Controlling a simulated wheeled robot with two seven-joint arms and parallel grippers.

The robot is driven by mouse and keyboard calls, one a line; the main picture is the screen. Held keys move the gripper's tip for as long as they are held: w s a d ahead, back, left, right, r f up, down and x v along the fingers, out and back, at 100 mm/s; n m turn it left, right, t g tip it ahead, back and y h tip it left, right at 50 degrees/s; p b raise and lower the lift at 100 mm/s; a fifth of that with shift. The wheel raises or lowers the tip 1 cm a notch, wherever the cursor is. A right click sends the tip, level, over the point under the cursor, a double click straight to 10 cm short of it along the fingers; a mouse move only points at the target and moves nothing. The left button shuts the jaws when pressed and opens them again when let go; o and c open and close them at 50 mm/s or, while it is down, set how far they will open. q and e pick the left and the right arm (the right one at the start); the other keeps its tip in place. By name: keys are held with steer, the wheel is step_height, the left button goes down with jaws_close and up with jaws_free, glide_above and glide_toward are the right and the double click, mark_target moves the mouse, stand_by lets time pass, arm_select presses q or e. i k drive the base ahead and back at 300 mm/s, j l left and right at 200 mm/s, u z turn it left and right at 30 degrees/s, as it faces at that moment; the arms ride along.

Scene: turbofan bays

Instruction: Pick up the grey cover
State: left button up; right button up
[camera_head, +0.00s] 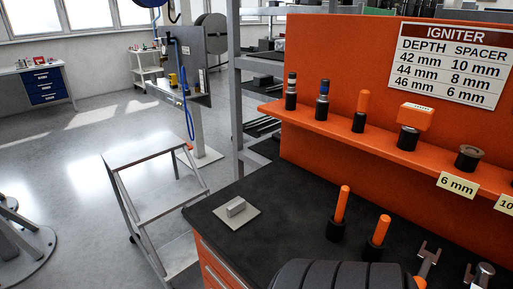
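The grey cover (236,213) appears to be the flat, light grey square plate with a raised block-shaped grip on top. It lies flat on the left end of the black bench top (285,195), near the front left edge. Nothing touches it from above and its whole top is visible. Neither of my grippers shows in the head view.
Orange-handled tools in black holders (338,214) stand right of the cover. An orange back panel (340,55) with a shelf of parts rises behind. A dark ribbed shape (340,275) fills the bottom edge. A step stand (155,185) is left of the bench.

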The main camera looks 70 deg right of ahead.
mark_target(236, 213)
steer(key=l+z, duration=0.1)
steer(key=z, duration=0.35)
steer(key=i+z, duration=0.1)
steer(key=z, duration=0.3)
steer(key=i+z, duration=0.1)
steer(key=z, duration=0.35)
steer(key=i+l+z, duration=0.1)
steer(key=z, duration=0.75)
steer(key=i+j, duration=0.05)
